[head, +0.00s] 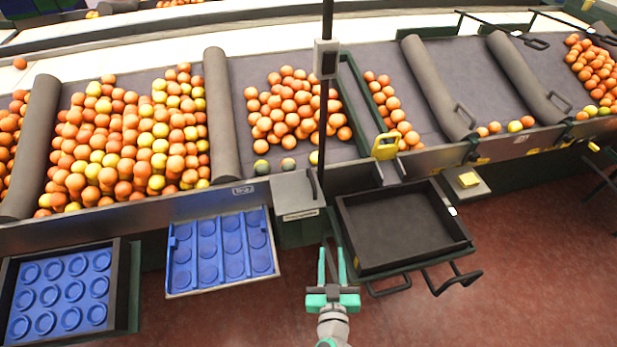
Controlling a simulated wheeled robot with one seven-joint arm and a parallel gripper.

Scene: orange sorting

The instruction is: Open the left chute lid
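A grey chute box with a flat grey lid (293,190) and a small label on its front stands at the edge of the sorting table, in the middle of the head view. I take this for the left chute; its lid looks shut. My teal gripper (332,262) is in front of the box, lower and slightly to the right, with its fingers pointing away from me. The two fingers are apart with nothing between them. It does not appear to touch the lid. A second grey box (478,191) with a yellow block on it is farther right.
A dark empty tray (345,225) with black handles stands close to the right of my gripper. Blue trays (180,282) are on the left. Oranges (290,105) lie between grey rollers behind. A thin dark pole (327,20) rises near the box. Red floor is free in front.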

